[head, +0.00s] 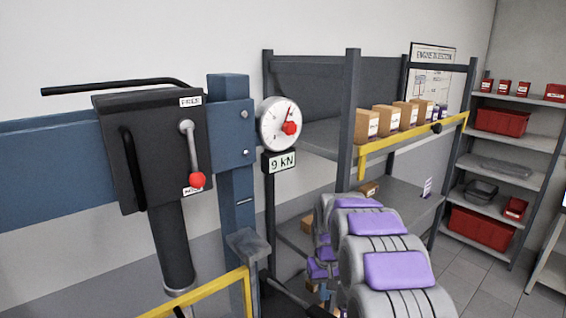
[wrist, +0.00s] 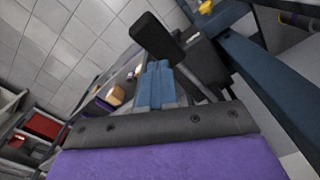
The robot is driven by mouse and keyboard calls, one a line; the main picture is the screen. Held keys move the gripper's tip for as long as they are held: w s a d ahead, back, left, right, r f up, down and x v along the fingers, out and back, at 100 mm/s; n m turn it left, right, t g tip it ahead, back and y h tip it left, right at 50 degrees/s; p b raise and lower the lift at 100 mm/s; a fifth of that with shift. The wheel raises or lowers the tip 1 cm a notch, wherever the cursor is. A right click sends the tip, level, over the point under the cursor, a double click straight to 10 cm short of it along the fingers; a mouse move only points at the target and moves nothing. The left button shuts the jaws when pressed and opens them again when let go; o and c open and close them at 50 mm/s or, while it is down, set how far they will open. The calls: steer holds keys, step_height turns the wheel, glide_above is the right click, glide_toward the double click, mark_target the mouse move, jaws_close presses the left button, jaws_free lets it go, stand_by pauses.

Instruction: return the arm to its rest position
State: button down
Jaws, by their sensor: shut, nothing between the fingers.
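My arm (head: 395,268), grey with purple pads, reaches away from the lower right of the head view, in front of the shelf rack. Its far end is folded among its own links, and I cannot make out the fingertips there. In the wrist view the purple and dark grey body of my gripper (wrist: 155,124) fills the bottom edge. It is shut, with nothing seen held in it.
A black press head (head: 152,150) with a red-knobbed lever and a dial gauge (head: 280,124) stand at left. A rack with a yellow rail (head: 412,138) carries cardboard boxes behind my arm. Red bins (head: 501,122) sit on shelves at right. Tiled floor (wrist: 60,50) is open.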

steer(key=shift+s, duration=0.1)
steer(key=s+g+b, duration=0.1)
steer(key=s+b, duration=0.7)
steer(key=s, duration=1.4)
steer(key=s+f+b, duration=0.2)
steer(key=s+f, duration=0.1)
steer(key=s, duration=0.7)
steer(key=s+f+m+b, duration=0.1)
steer(key=s+f+b, duration=0.2)
steer(key=s, duration=0.7)
steer(key=shift+g, duration=0.4)
